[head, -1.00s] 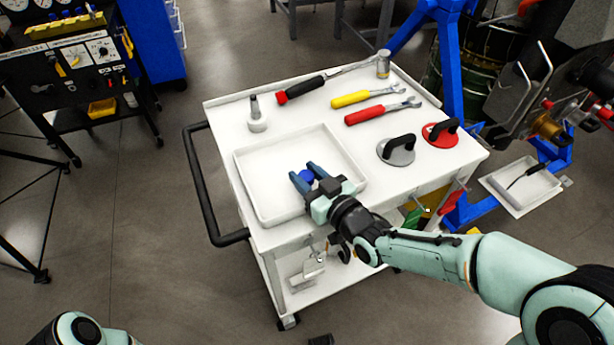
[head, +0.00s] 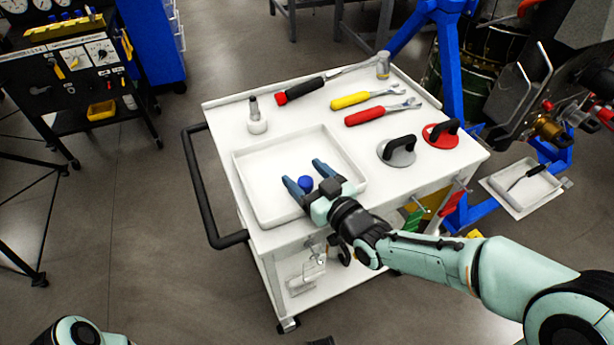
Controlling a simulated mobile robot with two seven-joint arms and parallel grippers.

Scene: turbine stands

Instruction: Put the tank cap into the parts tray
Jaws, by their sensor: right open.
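The blue tank cap (head: 305,183) lies in the white parts tray (head: 262,160) on the cart top, toward the tray's right side. My right gripper (head: 306,172) is open over the tray, with one finger on each side of the cap. A gap shows between the cap and each finger, so the fingers do not hold it. My left gripper is not in view; only part of my left arm shows at the bottom left.
The tray's left half is empty.

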